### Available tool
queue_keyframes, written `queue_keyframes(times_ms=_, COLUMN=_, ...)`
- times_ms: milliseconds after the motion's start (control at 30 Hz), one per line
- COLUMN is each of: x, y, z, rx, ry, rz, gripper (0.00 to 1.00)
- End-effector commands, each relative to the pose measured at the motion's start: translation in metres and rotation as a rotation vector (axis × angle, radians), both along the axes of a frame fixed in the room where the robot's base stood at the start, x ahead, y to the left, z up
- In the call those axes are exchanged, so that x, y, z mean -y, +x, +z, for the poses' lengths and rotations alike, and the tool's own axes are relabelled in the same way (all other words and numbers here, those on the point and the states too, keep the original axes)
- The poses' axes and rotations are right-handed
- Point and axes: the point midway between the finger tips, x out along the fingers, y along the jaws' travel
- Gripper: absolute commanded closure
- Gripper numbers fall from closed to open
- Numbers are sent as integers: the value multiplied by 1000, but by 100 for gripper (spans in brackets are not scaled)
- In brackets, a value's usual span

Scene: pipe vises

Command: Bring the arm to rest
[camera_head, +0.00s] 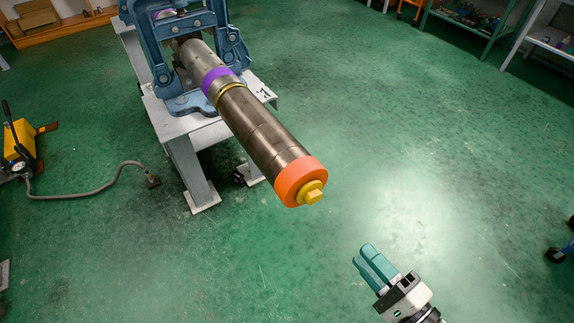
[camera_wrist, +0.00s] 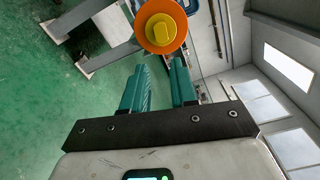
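My gripper (camera_head: 367,256) is in the lower right of the head view, apart from the pipe and with green floor behind it. Its two teal fingers have a gap between them in the wrist view (camera_wrist: 160,66), and nothing is held. A long metal pipe (camera_head: 258,131) is clamped in a blue pipe vise (camera_head: 146,48) and slants down to the right. Its near end has an orange ring (camera_head: 295,182) with a yellow plug (camera_head: 313,194). In the wrist view the orange ring (camera_wrist: 146,43) and yellow plug (camera_wrist: 161,28) appear just beyond the fingertips.
The vise stands on a grey steel stand (camera_head: 188,160). A yellow pump (camera_head: 20,143) with a hose lies at the left. Shelves (camera_head: 484,30) stand at the back right, and a wooden shelf (camera_head: 70,30) at the back left. The floor around my gripper is clear.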

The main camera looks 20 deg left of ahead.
Motion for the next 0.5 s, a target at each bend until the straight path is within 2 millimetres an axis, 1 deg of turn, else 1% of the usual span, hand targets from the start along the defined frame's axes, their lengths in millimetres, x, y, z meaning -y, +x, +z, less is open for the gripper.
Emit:
queue_keyframes(times_ms=100, x=6, y=-5, z=0, rx=1, ry=1, rz=0, gripper=73)
queue_keyframes(times_ms=267, x=8, y=-7, z=-1, rx=1, ry=-13, rz=3, gripper=73)
queue_keyframes(times_ms=367, x=10, y=-15, z=-16, rx=10, ry=-122, rz=25, gripper=73)
queue_keyframes(times_ms=467, x=20, y=-30, z=-43, rx=20, ry=-325, rz=70, gripper=73)
queue_keyframes(times_ms=500, x=26, y=-38, z=-57, rx=21, ry=-424, rz=95, gripper=73)
